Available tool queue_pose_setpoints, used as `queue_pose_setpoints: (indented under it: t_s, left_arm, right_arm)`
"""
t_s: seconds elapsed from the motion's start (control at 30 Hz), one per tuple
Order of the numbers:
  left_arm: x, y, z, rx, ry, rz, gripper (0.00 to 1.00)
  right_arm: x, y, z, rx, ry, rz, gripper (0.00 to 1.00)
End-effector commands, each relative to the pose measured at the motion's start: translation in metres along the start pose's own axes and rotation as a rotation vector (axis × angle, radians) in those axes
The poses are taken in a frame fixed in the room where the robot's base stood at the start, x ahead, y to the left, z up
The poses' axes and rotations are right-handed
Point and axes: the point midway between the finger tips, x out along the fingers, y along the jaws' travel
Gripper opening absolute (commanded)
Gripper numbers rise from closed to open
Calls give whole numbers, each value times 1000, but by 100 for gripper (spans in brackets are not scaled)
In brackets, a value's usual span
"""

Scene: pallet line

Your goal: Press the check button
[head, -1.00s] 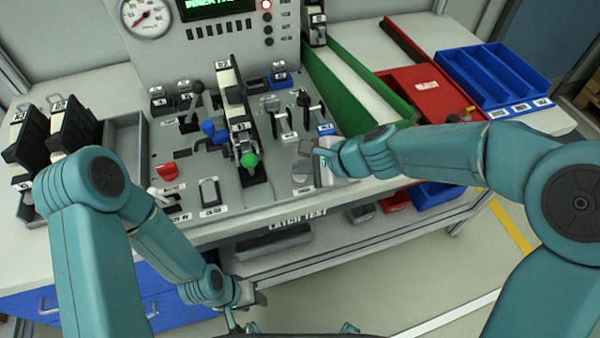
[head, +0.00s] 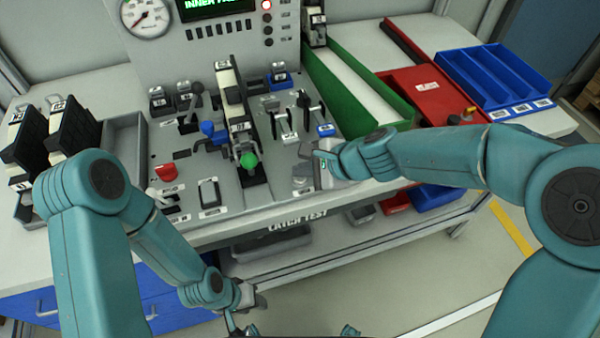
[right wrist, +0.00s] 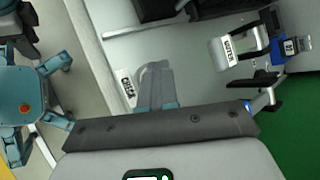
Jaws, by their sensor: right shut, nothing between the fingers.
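The control panel (head: 228,192) stands on the bench. A low grey button-like part (head: 302,170) with a small label in front of it sits near the panel's front right edge. I cannot read that label in the head view, so I cannot be sure it is the check button. My right gripper (head: 312,156) is shut and empty, right over this part. In the right wrist view the shut fingers (right wrist: 155,72) point at the panel beside a white label (right wrist: 127,88) and cover what lies under them. Contact cannot be told. My left gripper (head: 243,305) hangs low in front of the bench.
A green-knobbed lever (head: 249,161), a red knob (head: 166,172) and black-handled levers (head: 305,105) stand on the panel. A green-sided chute (head: 345,85), a red tray (head: 425,88) and a blue bin (head: 495,75) lie right. A red lamp (head: 266,5) is lit.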

Motion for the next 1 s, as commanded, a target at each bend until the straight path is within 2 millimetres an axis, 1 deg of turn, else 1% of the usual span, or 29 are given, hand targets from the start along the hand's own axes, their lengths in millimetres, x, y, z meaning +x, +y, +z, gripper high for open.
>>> queue_pose_setpoints:
  t_s: [0.3,0.67,0.77,1.0]
  left_arm:
    - [-16,6,0,0,0,0,43]
    - [-16,6,0,0,0,0,43]
    - [-22,8,0,0,0,0,43]
    - [-44,16,1,0,0,0,43]
  right_arm:
    - [-12,-9,9,0,0,1,0]
    - [-13,-9,9,0,0,0,0]
    - [-17,-12,12,0,0,0,0]
    - [-34,-25,25,-1,0,0,0]
